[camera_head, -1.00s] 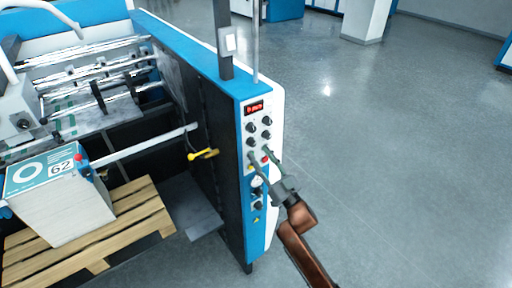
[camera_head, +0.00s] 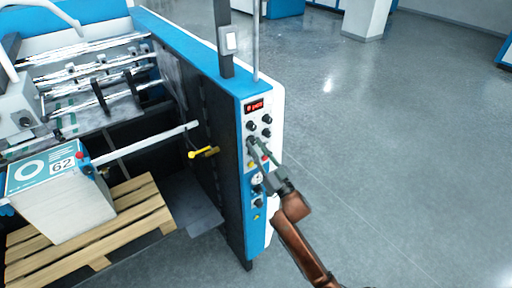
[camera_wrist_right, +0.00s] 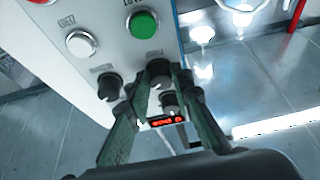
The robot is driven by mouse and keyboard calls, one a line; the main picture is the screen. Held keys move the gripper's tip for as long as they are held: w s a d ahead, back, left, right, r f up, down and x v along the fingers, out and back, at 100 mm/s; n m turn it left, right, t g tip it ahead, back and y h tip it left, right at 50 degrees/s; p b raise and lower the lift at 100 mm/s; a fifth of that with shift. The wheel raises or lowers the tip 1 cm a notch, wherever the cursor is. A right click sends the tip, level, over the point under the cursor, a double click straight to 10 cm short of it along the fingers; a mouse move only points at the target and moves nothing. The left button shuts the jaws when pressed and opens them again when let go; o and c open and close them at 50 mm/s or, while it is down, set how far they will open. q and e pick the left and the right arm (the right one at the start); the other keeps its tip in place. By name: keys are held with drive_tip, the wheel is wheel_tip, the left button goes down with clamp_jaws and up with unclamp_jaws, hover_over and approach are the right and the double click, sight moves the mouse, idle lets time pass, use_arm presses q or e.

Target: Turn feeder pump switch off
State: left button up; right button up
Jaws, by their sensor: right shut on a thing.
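The control panel (camera_head: 273,110) is a narrow white face with a blue edge on the end of the machine. It carries several black rotary knobs below a red-lit display (camera_head: 255,105). My right gripper (camera_head: 252,143) is at the panel's left column of knobs. In the right wrist view its green-grey fingers (camera_wrist_right: 160,82) are closed around a black rotary switch (camera_wrist_right: 158,68). The switch's label is not readable, so I cannot tell from it which switch this is. My left gripper is not in view.
In the wrist view, another black knob (camera_wrist_right: 108,86), a white button (camera_wrist_right: 82,43) and a green button (camera_wrist_right: 143,24) are close by. A yellow handle (camera_head: 204,152) is on the machine's side. A stack marked 62 (camera_head: 75,210) stands on a wooden pallet (camera_head: 140,205). Floor to the right is clear.

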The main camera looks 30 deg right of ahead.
clamp_jaws()
drive_tip(key=shift+n+y, duration=0.4)
drive_tip(key=n+y, duration=0.1)
drive_tip(key=n, duration=0.1)
drive_tip(key=n+g+y+p, duration=0.1)
drive_tip(key=n, duration=0.2)
drive_tip(key=n+y, duration=0.1)
drive_tip(key=n, duration=0.1)
drive_tip(key=shift+d+r+n+g+y, duration=0.15)
drive_tip(key=shift+d+n+g+y, duration=0.15)
drive_tip(key=shift+n, duration=0.1)
drive_tip(key=n+g+y+p, duration=0.1)
drive_tip(key=n, duration=0.3)
drive_tip(key=n+g+y+p, duration=0.1)
drive_tip(key=n, duration=0.2)
drive_tip(key=shift+d+r+n+g, duration=0.15)
drive_tip(key=shift+n+g, duration=0.15)
drive_tip(key=shift+n, duration=0.1)
drive_tip(key=o, duration=0.8)
unclamp_jaws()
